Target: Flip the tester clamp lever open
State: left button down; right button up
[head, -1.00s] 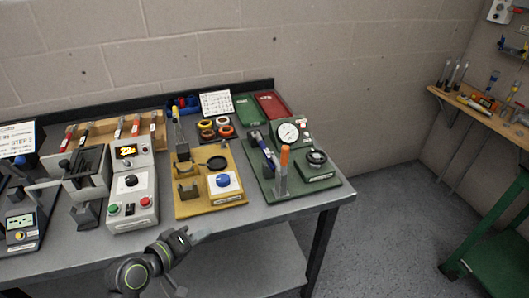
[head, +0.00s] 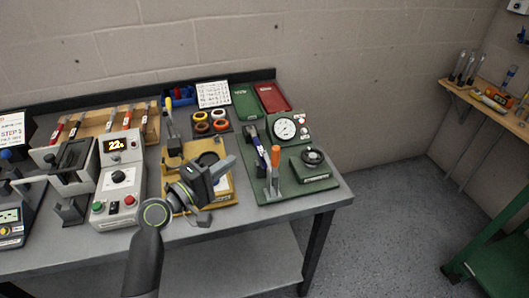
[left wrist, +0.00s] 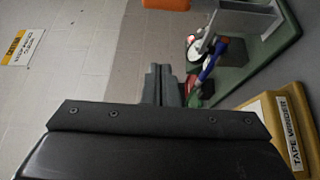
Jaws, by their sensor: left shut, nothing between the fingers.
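The tester (head: 300,185) is a green base with a round dial gauge (head: 284,129), at the right end of the bench in the head view. Its clamp lever (head: 275,160) has an orange grip and stands roughly upright. My right gripper is not in view.
The yellow tape winder (head: 222,198) is partly hidden under my left gripper. A grey box with an orange display (head: 118,180) stands left of it. Tape rolls (head: 201,127) and green and red trays (head: 271,98) lie behind. The bench's right edge is just past the tester.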

aim_at(275, 156)
pick_arm(q)
jog(key=p+x, duration=0.3)
jog(key=x, duration=0.7)
jog(key=s+d+p, duration=0.1)
jog(key=s+d, duration=0.1)
jog(key=s, duration=0.1)
jog(key=shift+s+f+p, duration=0.2)
jog(key=shift+p, duration=0.2)
